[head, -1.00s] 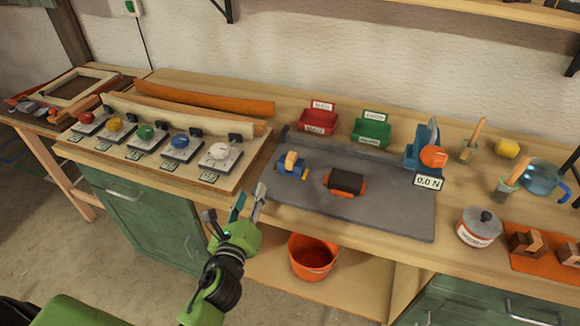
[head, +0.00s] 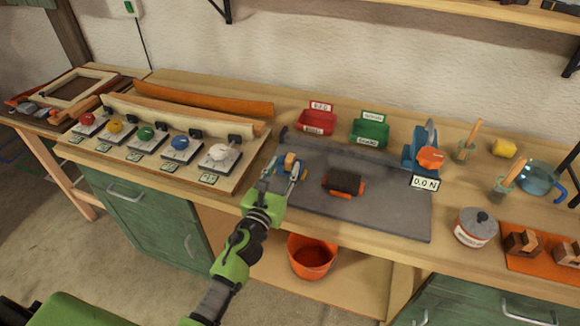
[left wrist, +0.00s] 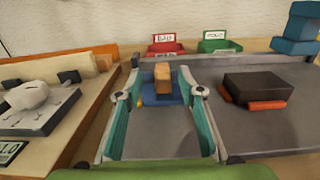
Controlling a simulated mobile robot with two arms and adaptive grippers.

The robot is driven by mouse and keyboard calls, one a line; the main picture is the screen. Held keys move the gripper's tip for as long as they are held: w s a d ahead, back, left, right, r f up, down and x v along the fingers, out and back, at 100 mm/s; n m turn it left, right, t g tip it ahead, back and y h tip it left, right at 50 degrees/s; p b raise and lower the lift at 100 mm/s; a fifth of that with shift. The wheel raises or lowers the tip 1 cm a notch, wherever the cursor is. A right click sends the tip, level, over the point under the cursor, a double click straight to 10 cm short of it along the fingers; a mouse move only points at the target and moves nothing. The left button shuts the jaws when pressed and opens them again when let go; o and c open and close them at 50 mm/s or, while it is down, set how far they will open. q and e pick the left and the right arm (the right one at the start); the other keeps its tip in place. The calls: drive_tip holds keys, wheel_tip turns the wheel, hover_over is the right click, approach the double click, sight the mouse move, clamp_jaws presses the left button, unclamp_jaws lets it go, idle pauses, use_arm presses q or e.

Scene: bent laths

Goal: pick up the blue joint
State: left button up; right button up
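The blue joint (head: 290,165) lies on the grey mat (head: 385,215), near its left end. It is a blue piece with a tan wooden block standing up from it. In the left wrist view the blue joint (left wrist: 161,82) is straight ahead, between the far ends of the fingers. My left gripper (head: 286,173) is open, one finger on each side of the joint; whether either finger touches it I cannot tell. In the left wrist view the left gripper (left wrist: 160,90) shows a wide gap with nothing clasped. My right gripper is not in view.
A dark block with orange ends (head: 345,183) lies to the right on the mat. A board with coloured knobs (head: 160,150) is to the left. Red (head: 318,122) and green (head: 369,132) bins stand behind. An orange bucket (head: 311,256) is below the bench edge.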

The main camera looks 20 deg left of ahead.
sight(290, 157)
use_arm(q)
drive_tip(key=w, duration=0.5)
drive_tip(key=shift+d, duration=0.2)
clamp_jaws()
drive_tip(key=shift+r, duration=0.15)
drive_tip(key=shift+r+p, duration=0.5)
wheel_tip(290, 157, up, 3)
drive_tip(key=shift+f+p, duration=0.15)
drive_tip(key=shift+p, duration=0.55)
drive_tip(key=s+d+r, duration=0.1)
drive_tip(key=s+r, duration=0.4)
drive_tip(key=s, duration=0.7)
drive_tip(key=s+r, duration=0.6)
drive_tip(key=s, duration=0.5)
drive_tip(key=w+a+f+p, duration=0.1)
drive_tip(key=w+p, duration=0.1)
drive_tip(key=w, duration=0.7)
drive_tip(key=shift+f, duration=0.4)
